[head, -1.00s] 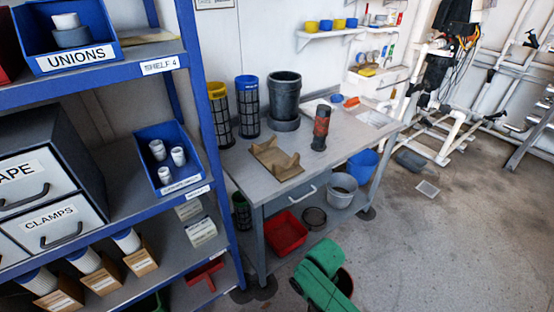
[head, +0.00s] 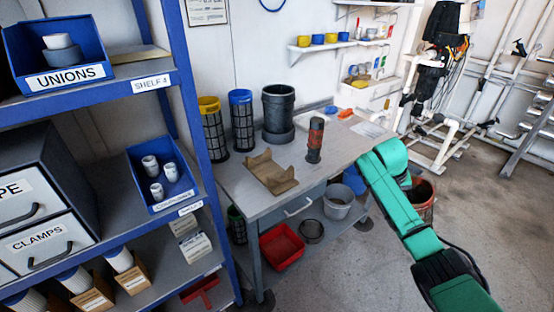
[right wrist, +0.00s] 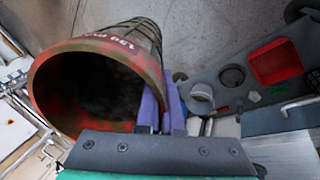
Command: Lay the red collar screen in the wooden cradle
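The red collar screen (right wrist: 145,67) is a mesh cylinder with a worn red collar, its open end facing the camera in the right wrist view. In the head view the screen (head: 423,200) hangs beside the bench's right front, partly hidden by my green right arm. My right gripper (right wrist: 164,108) has its purple fingers closed on the collar's wall. The wooden cradle (head: 265,172) lies empty on the bench's left front, left of and apart from the screen. My left gripper is not in view.
The grey bench (head: 240,193) also holds a yellow-collared screen (head: 213,128), a blue-collared screen (head: 241,120), a dark housing (head: 279,110) and a small red-and-black cylinder (head: 315,140) right of the cradle. A blue shelf rack (head: 205,95) stands close on the left.

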